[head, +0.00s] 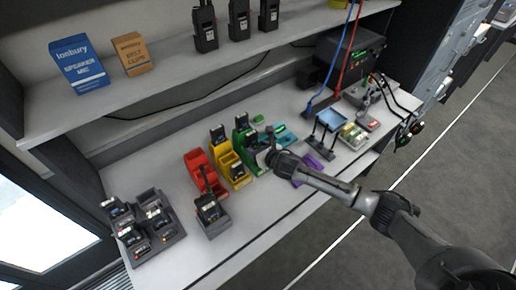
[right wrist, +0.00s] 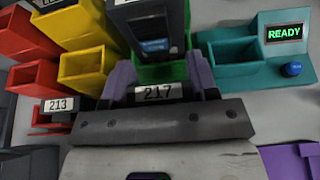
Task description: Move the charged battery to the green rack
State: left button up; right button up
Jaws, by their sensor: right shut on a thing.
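My right gripper (head: 266,158) is over the front part of the green rack (head: 241,139), reached in from the right. A white "217" tag shows between the fingers. Green rack walls (right wrist: 160,73) show just behind and below the battery; I cannot tell whether it touches the rack. Another dark battery (head: 241,120) stands at the back of the green rack. My left gripper is out of view.
A teal unit (right wrist: 235,55) with a lit "READY" display stands right of the green rack. Yellow (head: 221,150) and red (head: 197,162) racks stand to its left. A purple rack (head: 315,161) lies right. A grey rack (head: 155,222) holds several batteries.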

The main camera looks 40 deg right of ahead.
jog(key=shift+f, duration=0.2)
dwell(0.3)
jog(key=shift+f, duration=0.2)
dwell(0.4)
jog(key=o, duration=0.8)
jog(key=shift+o, duration=1.3)
jog(key=shift+s, duration=0.1)
jog(key=shift+s+r, duration=0.15)
jog(key=shift+s, duration=0.05)
jog(key=p+v, duration=0.1)
jog(key=v, duration=1.2)
